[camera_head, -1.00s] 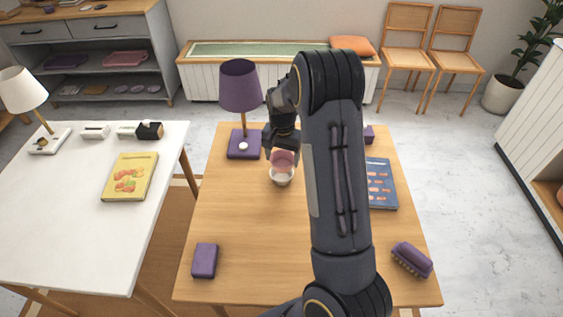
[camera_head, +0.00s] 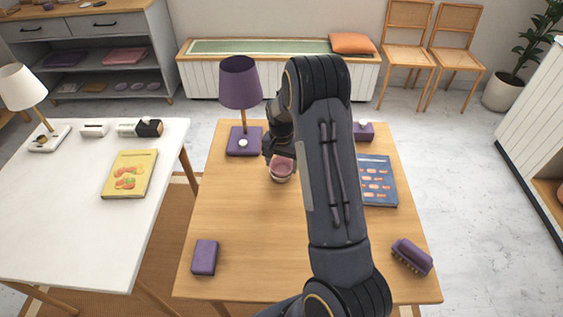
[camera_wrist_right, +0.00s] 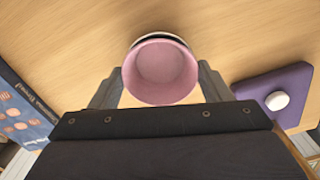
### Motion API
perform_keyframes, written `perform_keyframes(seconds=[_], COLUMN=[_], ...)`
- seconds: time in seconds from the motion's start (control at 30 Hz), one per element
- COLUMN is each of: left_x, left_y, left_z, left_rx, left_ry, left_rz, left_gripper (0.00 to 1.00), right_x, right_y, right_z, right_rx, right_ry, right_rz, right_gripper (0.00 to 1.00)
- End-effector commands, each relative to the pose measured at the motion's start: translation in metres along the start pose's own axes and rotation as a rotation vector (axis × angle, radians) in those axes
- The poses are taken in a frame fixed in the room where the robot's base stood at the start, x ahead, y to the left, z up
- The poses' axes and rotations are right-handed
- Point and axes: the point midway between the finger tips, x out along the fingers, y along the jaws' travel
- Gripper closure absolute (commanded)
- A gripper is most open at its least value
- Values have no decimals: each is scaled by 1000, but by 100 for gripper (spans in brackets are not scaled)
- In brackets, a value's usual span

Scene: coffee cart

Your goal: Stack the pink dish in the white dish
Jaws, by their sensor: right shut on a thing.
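The pink dish (camera_head: 281,164) is at the middle of the wooden table, low at the mouth of the white dish. In the right wrist view the pink dish (camera_wrist_right: 160,72) faces the camera and covers most of the white dish, whose rim (camera_wrist_right: 152,37) shows as a thin edge behind it. In the head view the white dish (camera_head: 281,179) shows only as a thin edge below the pink one. My right gripper (camera_head: 275,152) is shut on the pink dish; its fingers (camera_wrist_right: 160,88) lie on either side of it. I cannot tell whether the pink dish is fully seated. My left gripper is not in view.
A purple lamp (camera_head: 240,85) on a purple base (camera_head: 245,141) stands close to the left of the gripper. The table's front middle is clear.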

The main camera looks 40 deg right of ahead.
Motion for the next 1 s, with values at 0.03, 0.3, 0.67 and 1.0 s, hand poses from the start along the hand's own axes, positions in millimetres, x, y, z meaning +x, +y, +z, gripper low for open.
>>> perform_keyframes(seconds=[0.03, 0.3, 0.67, 1.0], left_x=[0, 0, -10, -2], left_y=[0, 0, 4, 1], left_z=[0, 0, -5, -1], left_rx=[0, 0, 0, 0], left_ry=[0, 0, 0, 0], left_rz=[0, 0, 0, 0], left_gripper=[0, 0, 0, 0], right_x=[0, 0, -14, -81], right_y=[0, 0, 0, -1], right_z=[0, 0, 0, -1], right_rx=[0, 0, 0, 0], right_ry=[0, 0, 1, 5], right_rz=[0, 0, -1, -5], right_gripper=[52, 7, 7, 7])
